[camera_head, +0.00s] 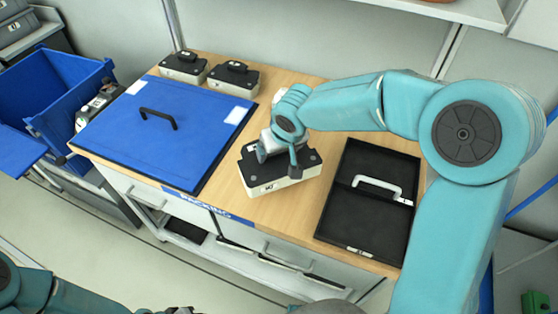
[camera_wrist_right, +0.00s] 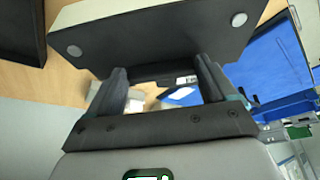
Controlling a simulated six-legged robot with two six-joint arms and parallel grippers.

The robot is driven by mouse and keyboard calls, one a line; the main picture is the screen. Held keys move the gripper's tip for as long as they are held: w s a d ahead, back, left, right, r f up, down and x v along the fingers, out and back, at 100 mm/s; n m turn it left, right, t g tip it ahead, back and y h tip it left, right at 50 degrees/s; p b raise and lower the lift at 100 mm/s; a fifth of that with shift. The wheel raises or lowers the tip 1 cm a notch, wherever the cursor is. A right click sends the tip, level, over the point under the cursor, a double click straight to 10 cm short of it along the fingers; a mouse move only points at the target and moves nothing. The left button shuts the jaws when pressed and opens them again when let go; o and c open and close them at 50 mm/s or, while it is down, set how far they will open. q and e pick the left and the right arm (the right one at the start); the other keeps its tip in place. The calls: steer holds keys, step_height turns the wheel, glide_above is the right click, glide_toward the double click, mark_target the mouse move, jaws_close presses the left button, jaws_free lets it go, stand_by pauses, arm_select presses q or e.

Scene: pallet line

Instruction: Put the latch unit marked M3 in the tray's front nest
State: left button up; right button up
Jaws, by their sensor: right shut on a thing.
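My right gripper (camera_head: 279,150) is shut on a latch unit (camera_head: 278,181), a pale box with a black top, over the wooden bench between the blue panel and the tray. The mark on its front is too small to read surely. In the right wrist view the unit (camera_wrist_right: 160,35) fills the top, between and beyond the fingers (camera_wrist_right: 163,82); one broad face shows two round grey spots. Whether it clears the bench I cannot tell. The black tray (camera_head: 338,221) lies right of it, empty-looking, with a pale handle across its middle. My left gripper is out of view.
A blue panel (camera_head: 190,130) with a black handle covers the bench's left. Two similar units (camera_head: 183,66) (camera_head: 234,78) stand behind it. Bare bench (camera_head: 300,215) lies between held unit and tray.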

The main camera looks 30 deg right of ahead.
mark_target(280, 160)
steer(key=shift+d+f, duration=0.15)
steer(key=shift+f, duration=0.25)
step_height(280, 160, down, 4)
steer(key=shift+r, duration=0.15)
steer(key=shift+w+f, duration=0.15)
steer(key=shift+f, duration=0.15)
steer(key=shift+r+b, duration=0.1)
steer(key=shift+b, duration=0.2)
steer(key=o, duration=1.5)
